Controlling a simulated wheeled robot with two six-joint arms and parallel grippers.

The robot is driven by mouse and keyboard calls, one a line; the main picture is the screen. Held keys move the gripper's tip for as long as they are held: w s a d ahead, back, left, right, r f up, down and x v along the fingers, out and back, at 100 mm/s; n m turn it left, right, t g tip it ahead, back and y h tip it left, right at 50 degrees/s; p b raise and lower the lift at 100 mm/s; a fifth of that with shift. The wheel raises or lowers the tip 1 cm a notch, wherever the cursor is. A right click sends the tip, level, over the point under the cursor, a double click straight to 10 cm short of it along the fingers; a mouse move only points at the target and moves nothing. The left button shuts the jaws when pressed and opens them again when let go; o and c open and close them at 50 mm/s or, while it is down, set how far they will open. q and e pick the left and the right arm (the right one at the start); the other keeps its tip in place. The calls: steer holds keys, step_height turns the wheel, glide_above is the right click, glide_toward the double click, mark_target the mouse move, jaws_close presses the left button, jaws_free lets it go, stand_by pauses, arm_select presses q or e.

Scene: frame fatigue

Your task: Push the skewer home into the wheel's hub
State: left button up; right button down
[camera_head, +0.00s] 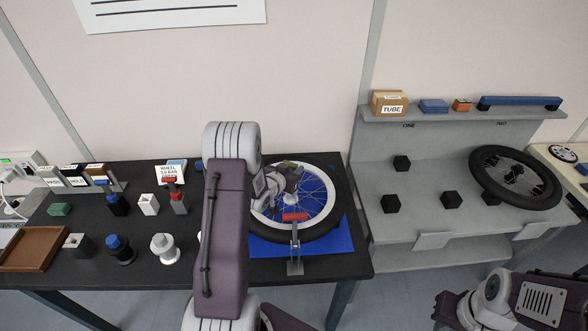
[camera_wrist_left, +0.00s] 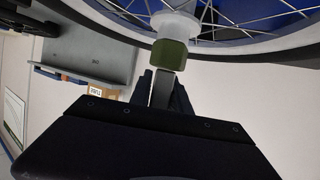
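The wheel (camera_head: 331,214), with a black tyre, white rim and spokes, lies on a blue mat (camera_head: 330,243) on the black table. My left gripper (camera_head: 288,177) is over the middle of the wheel and hides much of the hub. In the left wrist view, the skewer's olive-green end (camera_wrist_left: 170,54) sits against the white hub (camera_wrist_left: 175,22); how deep its shaft is cannot be seen. The dark left fingers (camera_wrist_left: 163,92) are close together around a narrow grey piece below the green end, apparently part of the skewer. My right gripper (camera_head: 444,308) is low at the right, away from the wheel.
A red-topped clamp (camera_head: 295,240) stands at the wheel's front edge. Several bottles and blocks and a brown tray (camera_head: 35,247) fill the table's left side. A grey rack (camera_head: 420,222) at right holds a second wheel (camera_head: 515,178) and black blocks.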

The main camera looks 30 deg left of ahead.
arm_select(q)
steer(key=o, duration=0.3)
steer(key=shift+s, duration=0.1)
steer(key=shift+s+b, duration=0.7)
steer(key=shift+b, duration=0.45)
steer(key=v, duration=0.2)
steer(key=b+v, duration=0.1)
steer(key=v, duration=0.4)
steer(key=shift+s+r+b, duration=0.2)
steer(key=shift+r+b, duration=0.2)
steer(key=shift+f, duration=0.1)
